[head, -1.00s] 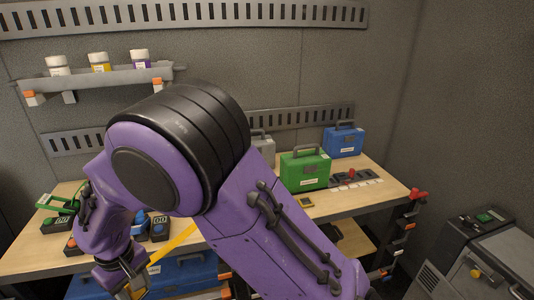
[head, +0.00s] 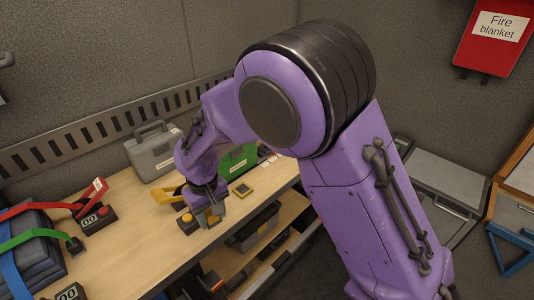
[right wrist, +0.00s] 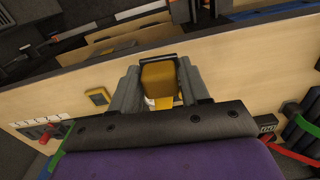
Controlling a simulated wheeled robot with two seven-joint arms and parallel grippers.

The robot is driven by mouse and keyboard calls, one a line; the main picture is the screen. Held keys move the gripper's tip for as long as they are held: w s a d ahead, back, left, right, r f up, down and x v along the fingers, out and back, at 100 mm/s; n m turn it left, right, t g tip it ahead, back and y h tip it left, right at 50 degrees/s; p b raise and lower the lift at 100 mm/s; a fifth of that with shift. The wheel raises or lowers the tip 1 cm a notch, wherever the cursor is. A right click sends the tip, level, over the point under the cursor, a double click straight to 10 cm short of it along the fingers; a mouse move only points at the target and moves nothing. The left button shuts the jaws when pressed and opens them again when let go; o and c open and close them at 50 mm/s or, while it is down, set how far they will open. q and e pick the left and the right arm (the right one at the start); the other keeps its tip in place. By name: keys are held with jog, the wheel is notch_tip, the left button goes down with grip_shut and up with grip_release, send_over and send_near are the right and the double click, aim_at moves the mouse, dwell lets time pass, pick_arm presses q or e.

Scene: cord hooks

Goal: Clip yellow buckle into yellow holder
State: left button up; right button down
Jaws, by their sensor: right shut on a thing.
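My right gripper (head: 208,216) is low over the workbench near its front edge and points down. In the right wrist view it is shut on the yellow buckle (right wrist: 158,82), a blocky yellow piece with a dark bar across its far end. A yellow strap (head: 168,195) loops out beside the gripper. A yellow round-topped piece on a dark base (head: 187,222) shows just left of the fingers; I cannot tell whether it is the holder or part of the buckle. A small dark-framed yellow square (head: 242,190) lies flat to the right, also visible in the right wrist view (right wrist: 98,96). My left gripper is out of view.
A grey case (head: 153,155) and a green case (head: 238,160) stand behind the gripper. Bare wood lies between box and gripper. A shelf sits below the bench.

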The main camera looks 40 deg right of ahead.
jog(key=shift+w+d, duration=0.1)
jog(key=shift+s+r, duration=0.25)
jog(key=shift+s, duration=0.2)
jog(key=shift+w+d+r, duration=0.1)
jog(key=shift+w+d, duration=0.05)
jog(key=shift+w, duration=0.1)
jog(key=w+d+f+n+p, duration=0.3)
jog(key=w+d+n+p, duration=0.6)
jog(key=d+n, duration=0.8)
jog(key=w+n, duration=0.1)
jog(key=w, duration=0.2)
jog(key=shift+n, duration=0.4)
jog(key=shift+d+f, duration=0.1)
jog(key=shift+f+b, duration=1.95)
jog(key=shift+f, duration=0.9)
jog(key=shift+d, duration=0.2)
